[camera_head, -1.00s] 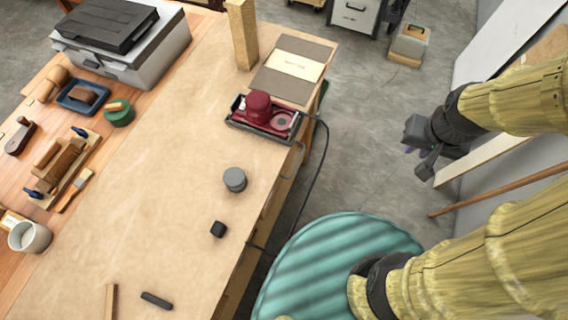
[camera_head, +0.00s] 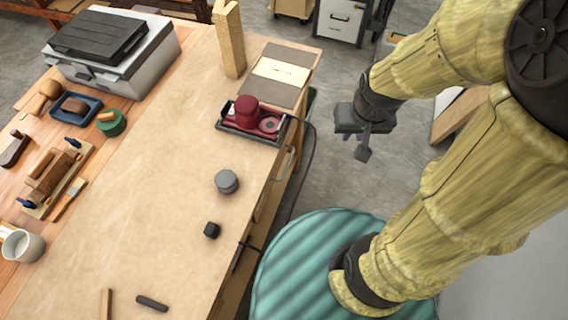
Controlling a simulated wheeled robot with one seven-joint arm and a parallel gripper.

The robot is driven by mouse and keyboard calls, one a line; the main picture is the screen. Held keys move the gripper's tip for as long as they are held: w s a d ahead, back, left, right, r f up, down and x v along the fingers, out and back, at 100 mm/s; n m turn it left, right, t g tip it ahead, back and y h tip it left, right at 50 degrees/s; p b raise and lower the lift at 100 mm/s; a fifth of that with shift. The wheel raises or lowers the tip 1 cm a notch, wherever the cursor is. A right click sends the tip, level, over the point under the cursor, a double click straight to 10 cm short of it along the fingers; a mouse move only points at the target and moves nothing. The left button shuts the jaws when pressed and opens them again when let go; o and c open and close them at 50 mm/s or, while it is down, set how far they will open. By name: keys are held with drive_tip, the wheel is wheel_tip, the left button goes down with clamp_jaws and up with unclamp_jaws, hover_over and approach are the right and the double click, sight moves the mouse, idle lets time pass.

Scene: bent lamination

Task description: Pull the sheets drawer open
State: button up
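The workbench (camera_head: 150,200) has drawer fronts along its right side, seen steeply from above. One handle (camera_head: 285,163) shows on that side below the red tool's tray, and a dark handle (camera_head: 241,254) shows nearer the front. No label is readable, so I cannot tell which one is the sheets drawer. No drawer visibly stands out from the bench. My gripper (camera_head: 363,150) hangs over the floor to the right of the bench, pointing down and apart from the handles. Its fingers are small and dark, and I cannot tell their opening.
A black tray (camera_head: 228,132) with a red tool (camera_head: 246,108) sits at the bench's right edge, and a dark cable runs down beside it. A grey round tin (camera_head: 227,181) and a small black block (camera_head: 211,230) lie on the top. A filing cabinet (camera_head: 340,20) stands behind.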

sight(288, 162)
drive_tip(key=w+f+m+g+y+b, duration=0.1)
drive_tip(key=w+f+g+y+b, duration=0.15)
drive_tip(key=f+b, duration=0.8)
drive_tip(key=w+f+g+y+b, duration=0.1)
drive_tip(key=f+g+y+b, duration=0.2)
drive_tip(key=f+b, duration=0.7)
drive_tip(key=w+d+f+t+y+b, duration=0.1)
drive_tip(key=w+f+y+b, duration=0.4)
drive_tip(key=f+b, duration=0.2)
drive_tip(key=w+d+f+t+y+b, duration=0.1)
drive_tip(key=w+d+f+y+b, duration=0.1)
drive_tip(key=w+f+y+b, duration=0.3)
drive_tip(key=f+b, duration=0.2)
drive_tip(key=b, duration=0.1)
drive_tip(key=shift+d+n+b, duration=0.2)
drive_tip(key=shift+n+b, duration=0.15)
drive_tip(key=shift+n, duration=0.05)
drive_tip(key=shift+a+y, duration=0.15)
drive_tip(key=shift+y, duration=0.1)
drive_tip(key=a+f+b, duration=0.1)
drive_tip(key=a, duration=0.4)
drive_tip(key=a+f, duration=0.1)
drive_tip(key=a, duration=0.5)
drive_tip(key=s+a+f+b, duration=0.1)
drive_tip(key=a, duration=0.5)
drive_tip(key=shift+b, duration=0.35)
